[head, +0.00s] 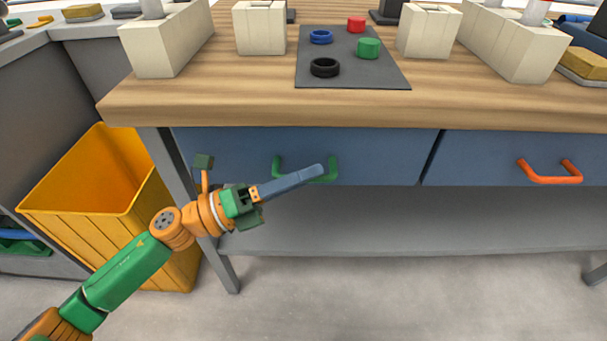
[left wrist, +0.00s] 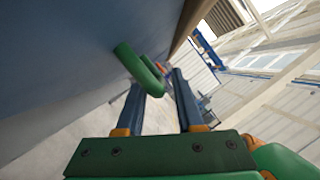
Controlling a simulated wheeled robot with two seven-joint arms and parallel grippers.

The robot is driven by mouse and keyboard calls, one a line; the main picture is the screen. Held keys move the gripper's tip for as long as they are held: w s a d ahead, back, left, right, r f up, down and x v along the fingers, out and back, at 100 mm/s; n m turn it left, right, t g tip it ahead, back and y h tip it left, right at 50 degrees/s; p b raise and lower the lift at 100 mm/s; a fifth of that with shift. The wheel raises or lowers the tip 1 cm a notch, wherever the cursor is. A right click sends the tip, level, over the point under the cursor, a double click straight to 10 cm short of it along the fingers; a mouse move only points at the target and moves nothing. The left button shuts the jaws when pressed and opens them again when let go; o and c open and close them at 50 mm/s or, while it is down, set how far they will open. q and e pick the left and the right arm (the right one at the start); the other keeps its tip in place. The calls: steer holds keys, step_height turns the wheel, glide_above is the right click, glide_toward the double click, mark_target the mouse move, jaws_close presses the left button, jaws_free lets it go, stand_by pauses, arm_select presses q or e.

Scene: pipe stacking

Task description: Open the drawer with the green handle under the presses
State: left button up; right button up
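The drawer (head: 385,150) is a blue front under the wooden worktop, with a green handle (head: 277,165) at its middle. It looks shut, its front in line with the drawer beside it. My left gripper (head: 316,171) reaches in front of the handle from the left, its blue fingers hiding part of the bar. In the left wrist view the two fingers (left wrist: 158,80) are apart, and the green handle (left wrist: 133,65) reaches the gap near their tips. I cannot tell whether a finger touches it. My right gripper is not in view.
A second blue drawer with an orange handle (head: 550,178) is to the right. A yellow bin (head: 85,190) stands left of the table leg. A grey shelf (head: 400,225) lies below. Cream blocks and a dark mat (head: 350,75) with rings are on the worktop (head: 230,95).

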arm_select(q)
jaws_close()
stand_by(1.2)
